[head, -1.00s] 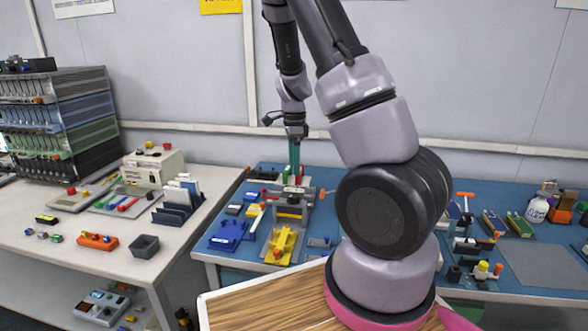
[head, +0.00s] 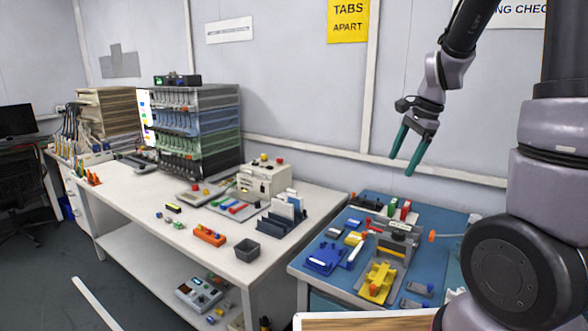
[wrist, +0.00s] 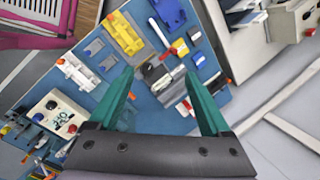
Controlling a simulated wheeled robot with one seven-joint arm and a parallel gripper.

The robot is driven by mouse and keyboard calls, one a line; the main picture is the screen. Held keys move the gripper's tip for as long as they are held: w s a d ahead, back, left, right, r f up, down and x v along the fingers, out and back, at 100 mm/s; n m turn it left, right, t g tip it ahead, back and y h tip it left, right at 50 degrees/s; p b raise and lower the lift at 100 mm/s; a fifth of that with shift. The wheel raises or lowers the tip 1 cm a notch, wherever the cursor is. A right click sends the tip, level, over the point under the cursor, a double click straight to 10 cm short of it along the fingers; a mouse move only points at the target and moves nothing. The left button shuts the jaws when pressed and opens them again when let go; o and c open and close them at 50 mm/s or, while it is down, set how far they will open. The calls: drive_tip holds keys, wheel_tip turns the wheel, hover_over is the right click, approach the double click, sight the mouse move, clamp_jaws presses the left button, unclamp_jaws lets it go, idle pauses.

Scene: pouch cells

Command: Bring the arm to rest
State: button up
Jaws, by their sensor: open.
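My gripper (head: 407,150) is in the air above the blue-topped bench (head: 345,278), in front of the back wall in the head view. Its two green fingers are spread apart with nothing between them. The wrist view also shows my gripper (wrist: 165,108), pointing down over the blue bench top (wrist: 90,82) at a distance. No object touches the fingers. My arm (head: 515,255) stands at the right side of the head view, and part of it is cut off by the frame.
The blue bench holds a yellow fixture (head: 378,284), a blue fixture (head: 325,259) and a grey press (head: 393,247). A white bench (head: 150,205) at left carries a rack (head: 200,130), a beige machine (head: 264,180) and a grey bin (head: 247,250). Air around the gripper is clear.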

drive_tip(key=s+a+r+n+t, duration=0.1)
drive_tip(key=s+r+n+t, duration=0.1)
drive_tip(key=s+r+n, duration=0.3)
drive_tip(key=s+a+r+n+t, duration=0.2)
drive_tip(key=s+r+n, duration=0.3)
drive_tip(key=s+r, duration=0.4)
drive_tip(key=s+t, duration=0.1)
drive_tip(key=s, duration=0.1)
drive_tip(key=shift+s+a+r+n+h, duration=0.25)
drive_tip(key=shift+s+r+n+h, duration=0.05)
drive_tip(key=shift+s+r+n, duration=0.1)
drive_tip(key=shift+o, duration=1.4)
drive_tip(key=shift+w, duration=0.1)
